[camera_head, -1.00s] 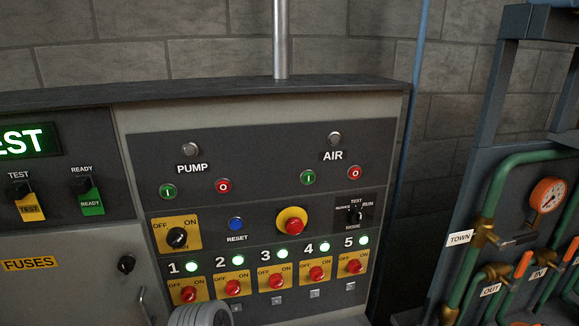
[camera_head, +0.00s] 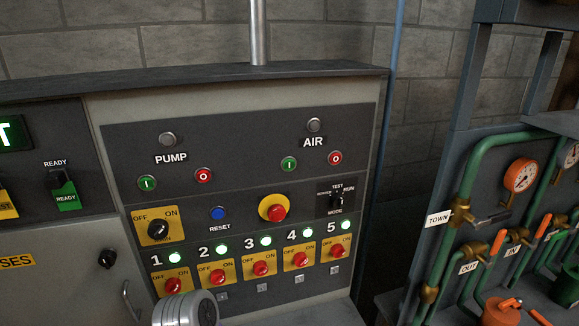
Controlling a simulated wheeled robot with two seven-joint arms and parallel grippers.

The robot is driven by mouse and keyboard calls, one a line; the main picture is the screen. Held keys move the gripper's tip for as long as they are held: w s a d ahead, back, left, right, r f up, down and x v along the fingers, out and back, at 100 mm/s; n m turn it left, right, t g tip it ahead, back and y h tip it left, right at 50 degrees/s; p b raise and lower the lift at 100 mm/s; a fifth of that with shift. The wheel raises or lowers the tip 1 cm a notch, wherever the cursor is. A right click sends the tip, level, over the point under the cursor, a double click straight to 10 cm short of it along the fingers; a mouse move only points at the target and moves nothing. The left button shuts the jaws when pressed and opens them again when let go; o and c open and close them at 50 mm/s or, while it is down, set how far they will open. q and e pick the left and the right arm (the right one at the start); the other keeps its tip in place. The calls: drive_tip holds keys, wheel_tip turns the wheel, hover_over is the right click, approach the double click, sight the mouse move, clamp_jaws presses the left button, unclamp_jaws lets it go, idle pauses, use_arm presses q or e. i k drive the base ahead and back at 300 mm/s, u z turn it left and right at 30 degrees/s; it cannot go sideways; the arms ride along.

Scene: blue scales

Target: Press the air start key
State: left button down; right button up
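The control panel (camera_head: 235,150) fills the middle of the head view. Under the AIR label are a green "I" key (camera_head: 289,164) and a red "O" key (camera_head: 335,158), with an unlit grey lamp (camera_head: 314,125) above. Under the PUMP label are another green key (camera_head: 147,183) and red key (camera_head: 204,175). A grey rounded part of my own arm shows at the bottom edge, below and left of the AIR keys. No gripper fingers are visible.
Below the keys are a red emergency knob on yellow (camera_head: 277,213), a blue RESET button (camera_head: 218,213) and a mode selector (camera_head: 336,201). Several numbered red switches with lit green lamps line the lower panel. Green pipes (camera_head: 471,170) with gauges and valves stand at the right.

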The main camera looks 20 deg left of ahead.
sight(288, 164)
drive_tip(key=k, duration=1.35)
drive_tip(key=z, duration=0.6)
drive_tip(key=i, duration=1.75)
drive_tip(key=u, duration=0.6)
